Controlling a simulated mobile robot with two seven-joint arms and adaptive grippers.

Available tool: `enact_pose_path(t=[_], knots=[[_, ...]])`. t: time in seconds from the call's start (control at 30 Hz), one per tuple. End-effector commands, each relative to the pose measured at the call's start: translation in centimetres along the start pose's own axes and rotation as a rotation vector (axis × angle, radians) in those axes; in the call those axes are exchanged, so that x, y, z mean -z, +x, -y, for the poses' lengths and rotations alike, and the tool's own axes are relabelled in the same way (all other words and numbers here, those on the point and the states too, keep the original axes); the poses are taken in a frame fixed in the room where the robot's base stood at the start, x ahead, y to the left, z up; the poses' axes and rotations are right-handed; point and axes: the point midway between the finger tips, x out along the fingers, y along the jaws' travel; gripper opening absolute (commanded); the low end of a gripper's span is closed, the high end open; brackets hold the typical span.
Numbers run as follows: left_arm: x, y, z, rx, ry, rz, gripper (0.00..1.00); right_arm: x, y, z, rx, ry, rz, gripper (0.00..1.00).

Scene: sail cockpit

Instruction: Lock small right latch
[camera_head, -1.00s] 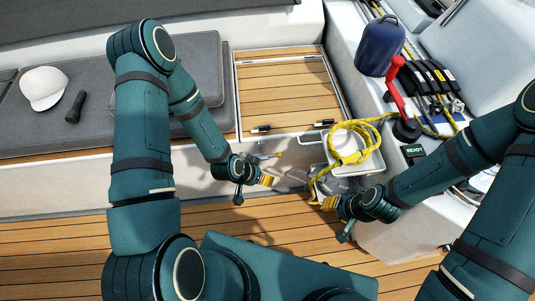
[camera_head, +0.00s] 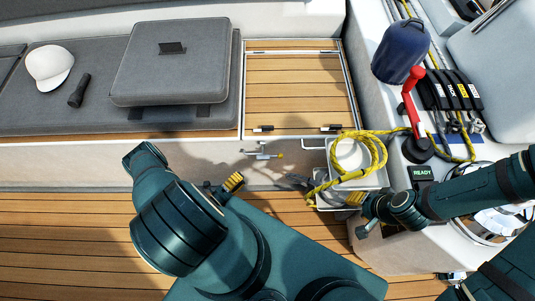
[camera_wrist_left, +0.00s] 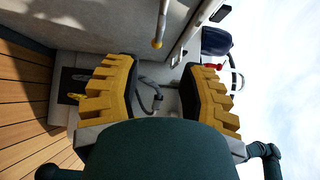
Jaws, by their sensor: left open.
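A wooden slatted hatch panel (camera_head: 297,88) is set in the bench. Two small dark latches lie along its front edge, the small right latch (camera_head: 331,128) and a left latch (camera_head: 263,128). Whether either is locked is too small to tell. A metal handle with a yellow knob (camera_head: 279,155) is on the bench front below, and its yellow tip (camera_wrist_left: 158,43) shows in the left wrist view. My left gripper (camera_head: 233,183) is open and empty, below and left of the handle, apart from the latches. My right gripper (camera_head: 356,198) is beside the white bin; its fingers are too small to read.
A red-handled lever (camera_head: 411,95) and a blue cylinder (camera_head: 400,52) are farther right. A grey cushion (camera_head: 170,62), white cap (camera_head: 50,66) and black torch (camera_head: 79,91) are on the bench.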

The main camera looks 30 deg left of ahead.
Motion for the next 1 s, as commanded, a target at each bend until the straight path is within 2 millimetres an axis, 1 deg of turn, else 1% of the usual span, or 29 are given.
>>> enact_pose_path(t=[0.17, 0.5, 0.6, 0.7, 0.8, 1.0], knots=[[0.0, 2.3, 0.0, 0.002, 0.001, -0.002, 0.41, 0.0, 0.3, -0.1, 0.000, 0.000, -0.001, 0.41], [0.0, 8.9, -0.1, 0.000, 0.001, -0.003, 0.41, 0.1, 1.1, -0.4, 0.000, -0.001, -0.006, 0.41], [-0.1, 10.6, -0.1, -0.001, 0.000, -0.001, 0.41, 0.1, 1.4, -0.5, 0.000, -0.001, -0.007, 0.41], [-0.1, 12.0, -0.1, -0.001, 0.000, -0.001, 0.41, 0.2, 1.6, -0.6, 0.000, -0.001, -0.008, 0.41], [-0.1, 12.9, -0.1, -0.001, 0.000, -0.001, 0.41, 0.2, 1.7, -0.6, 0.000, -0.001, -0.009, 0.41], [-0.1, 13.6, 0.0, -0.003, -0.001, -0.001, 0.41, 0.2, 1.8, -0.7, -0.001, -0.001, -0.010, 0.41]])
